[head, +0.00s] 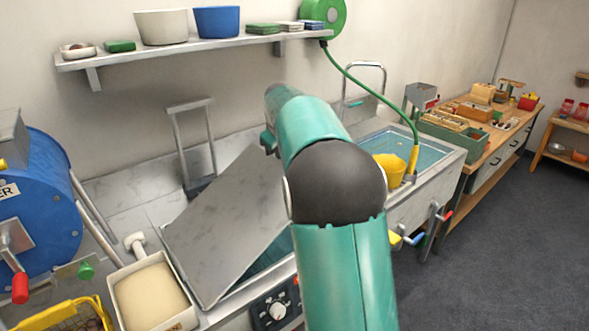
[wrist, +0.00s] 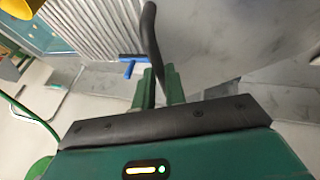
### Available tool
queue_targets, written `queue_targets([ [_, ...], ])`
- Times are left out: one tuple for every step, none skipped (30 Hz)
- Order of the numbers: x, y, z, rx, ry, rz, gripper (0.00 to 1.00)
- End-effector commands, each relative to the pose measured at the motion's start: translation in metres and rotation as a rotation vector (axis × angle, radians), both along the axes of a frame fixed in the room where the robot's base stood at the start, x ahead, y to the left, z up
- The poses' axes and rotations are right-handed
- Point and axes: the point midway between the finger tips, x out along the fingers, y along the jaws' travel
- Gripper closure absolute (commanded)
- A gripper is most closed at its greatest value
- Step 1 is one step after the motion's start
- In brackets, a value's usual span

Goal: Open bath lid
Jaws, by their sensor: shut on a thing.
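The bath lid (head: 228,228) is a flat grey metal sheet. In the head view it stands tilted over the bath, and a strip of blue-green water (head: 268,262) shows under its raised right side. In the wrist view the lid (wrist: 240,45) fills the upper right. My gripper (wrist: 158,85) shows there with its green fingers shut on a black curved handle (wrist: 151,35). The handle's lower end is hidden between the fingers. In the head view my arm covers the gripper and the handle.
A control panel with a knob (head: 277,310) is on the bath's front. A second basin (head: 430,150) with a yellow scoop (head: 390,170) lies right. A white bin (head: 150,290) and blue drum (head: 45,195) stand left. A shelf (head: 200,46) runs above.

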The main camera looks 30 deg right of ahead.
Motion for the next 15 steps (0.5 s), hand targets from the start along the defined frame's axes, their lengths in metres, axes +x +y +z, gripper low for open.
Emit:
queue_targets([
  [-0.002,0.015,0.015,-0.04,-0.001,0.007,1.0],
  [-0.003,0.022,0.024,-0.065,-0.005,0.005,1.0],
  [-0.004,0.032,0.034,-0.097,-0.01,0.006,1.0],
  [-0.005,0.039,0.042,-0.121,-0.015,0.006,1.0],
  [-0.006,0.047,0.05,-0.145,-0.017,0.006,1.0],
  [-0.007,0.057,0.06,-0.178,-0.022,0.005,1.0],
  [-0.008,0.066,0.067,-0.202,-0.025,0.006,1.0],
  [-0.01,0.075,0.074,-0.226,-0.028,0.006,1.0],
  [-0.011,0.086,0.083,-0.259,-0.034,0.006,1.0],
  [-0.013,0.095,0.089,-0.282,-0.036,0.005,1.0],
  [-0.014,0.103,0.096,-0.308,-0.041,0.005,1.0],
  [-0.016,0.116,0.104,-0.34,-0.046,0.005,1.0],
  [-0.017,0.125,0.109,-0.363,-0.049,0.005,1.0],
  [-0.019,0.134,0.115,-0.389,-0.053,0.005,1.0],
  [-0.021,0.147,0.122,-0.421,-0.058,0.005,1.0],
])
